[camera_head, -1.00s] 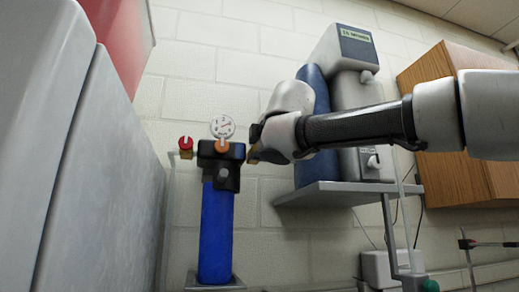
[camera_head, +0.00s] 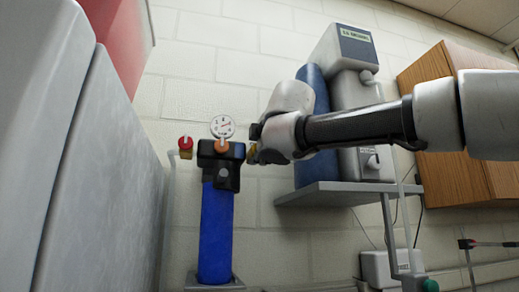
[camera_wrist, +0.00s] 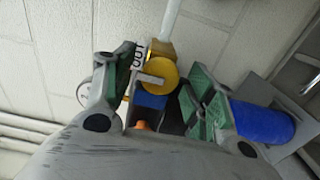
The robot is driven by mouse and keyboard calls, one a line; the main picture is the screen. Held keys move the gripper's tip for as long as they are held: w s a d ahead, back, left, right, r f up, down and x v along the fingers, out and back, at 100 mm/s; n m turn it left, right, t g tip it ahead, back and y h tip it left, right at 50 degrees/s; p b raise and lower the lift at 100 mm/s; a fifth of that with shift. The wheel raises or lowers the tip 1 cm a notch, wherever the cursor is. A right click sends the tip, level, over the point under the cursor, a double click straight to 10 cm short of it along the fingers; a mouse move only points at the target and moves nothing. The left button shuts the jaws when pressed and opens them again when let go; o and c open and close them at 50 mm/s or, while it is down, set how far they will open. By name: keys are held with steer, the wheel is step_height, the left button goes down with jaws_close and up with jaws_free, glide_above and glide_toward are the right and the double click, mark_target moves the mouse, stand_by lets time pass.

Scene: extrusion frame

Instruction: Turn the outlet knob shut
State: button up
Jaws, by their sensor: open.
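The outlet knob is yellow and round with a pale bar on its face (camera_wrist: 164,70). In the wrist view it lies between my two green-padded fingers, beside an "OUT" label (camera_wrist: 138,57). My gripper (camera_wrist: 160,78) is open around the knob, with a gap visible on the right; contact on the left is unclear. In the head view my gripper (camera_head: 254,143) is at the right side of the black filter head (camera_head: 222,160). Only a bit of yellow (camera_head: 250,153) shows there, and the fingers are largely hidden.
A blue cylinder (camera_head: 215,235) hangs under the black head, with a gauge (camera_head: 222,126), an orange knob (camera_head: 222,146) and a red knob (camera_head: 185,143) nearby. A shelf (camera_head: 345,190) with a grey machine stands right. A large grey panel (camera_head: 95,190) is at left.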

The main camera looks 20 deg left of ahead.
steer(key=v, duration=1.2)
